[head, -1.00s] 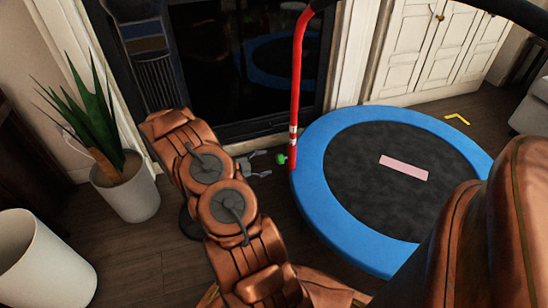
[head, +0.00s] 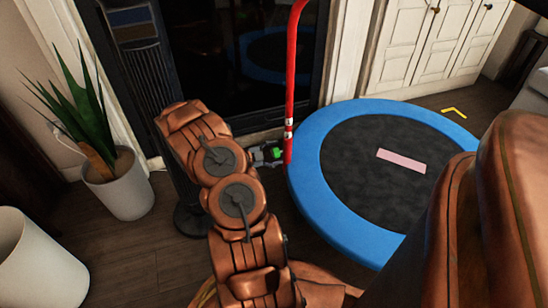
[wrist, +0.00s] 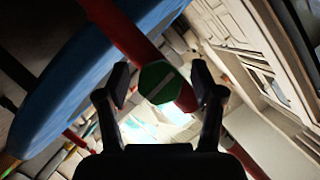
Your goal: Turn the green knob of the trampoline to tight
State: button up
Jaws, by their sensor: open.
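The green knob (head: 278,152) sits low on the red upright pole (head: 290,100) at the left edge of the trampoline (head: 310,195). In the wrist view the knob (wrist: 157,82) is a green hexagonal face with a pale line across it. My gripper (head: 266,153) is beside the knob on its left. In the wrist view my open gripper (wrist: 161,80) has one finger on each side of the knob, with small gaps showing. I cannot tell how deep the fingers reach around it.
A dark fireplace (head: 250,60) stands behind the pole. A potted plant (head: 122,190) and a white bin (head: 40,265) stand at the left. A pink rectangle (head: 401,160) lies on the trampoline. White cabinets (head: 420,50) line the back right.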

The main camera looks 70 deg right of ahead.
jog(key=shift+s+d, duration=0.1)
jog(key=shift+c, duration=0.4)
jog(key=c, duration=1.1)
jog(key=shift+o, duration=0.2)
jog(key=shift+m, duration=0.3)
jog(key=o, duration=1.1)
jog(key=shift+o, duration=0.2)
